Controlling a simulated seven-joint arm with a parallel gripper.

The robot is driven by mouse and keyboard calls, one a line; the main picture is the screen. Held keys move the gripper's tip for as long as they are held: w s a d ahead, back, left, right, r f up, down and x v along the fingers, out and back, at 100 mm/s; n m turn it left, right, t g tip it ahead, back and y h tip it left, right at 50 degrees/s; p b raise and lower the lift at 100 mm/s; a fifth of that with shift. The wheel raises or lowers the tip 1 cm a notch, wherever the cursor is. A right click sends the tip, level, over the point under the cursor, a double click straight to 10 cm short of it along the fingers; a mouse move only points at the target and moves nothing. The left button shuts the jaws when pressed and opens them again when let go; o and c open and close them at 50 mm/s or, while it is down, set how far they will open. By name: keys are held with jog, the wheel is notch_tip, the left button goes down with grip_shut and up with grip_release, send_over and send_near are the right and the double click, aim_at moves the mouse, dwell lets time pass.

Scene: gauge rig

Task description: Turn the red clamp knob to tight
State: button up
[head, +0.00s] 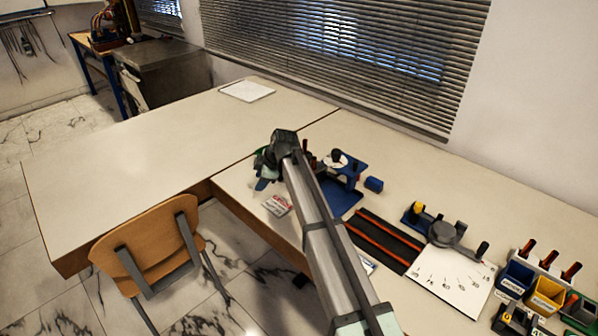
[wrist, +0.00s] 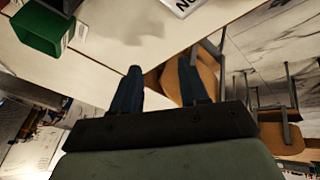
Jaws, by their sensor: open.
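My gripper (head: 263,182) is over the near side of the bench, left of the blue fixture. In the wrist view its two dark blue fingers (wrist: 160,84) stand apart with nothing between them. The blue fixture (head: 352,172) carries a white and black round part (head: 336,159). My arm hides part of the area beside it. A second device, with a grey disc (head: 446,234) and a yellow-topped part (head: 417,208), stands by a white scale plate (head: 455,279). I cannot clearly make out a red clamp knob in either view.
A dark panel with red rails (head: 382,240) lies right of my arm. Blue and yellow bins (head: 547,294) and red-handled tools (head: 551,257) are at the far right. A green bin (wrist: 44,27) shows in the wrist view. A chair (head: 153,250) stands in front. The left table (head: 120,165) is mostly clear.

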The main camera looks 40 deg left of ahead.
jog(key=w+r+m+t+h, duration=0.25)
jog(key=w+r+m, duration=0.45)
jog(key=w+r, duration=0.7)
jog(key=d+f+m+h, duration=0.1)
jog(key=f+m, duration=0.2)
jog(key=f, duration=0.2)
jog(key=d+f+m+g+h, duration=0.1)
jog(key=d+f+m, duration=0.1)
jog(key=f+m, duration=0.2)
jog(key=d+f+m+h, duration=0.1)
jog(key=f+m, duration=0.2)
jog(key=f, duration=0.3)
jog(key=shift+w+d+f+m, duration=0.15)
jog(key=shift+d+f+m, duration=0.05)
jog(key=shift+f+m, duration=0.2)
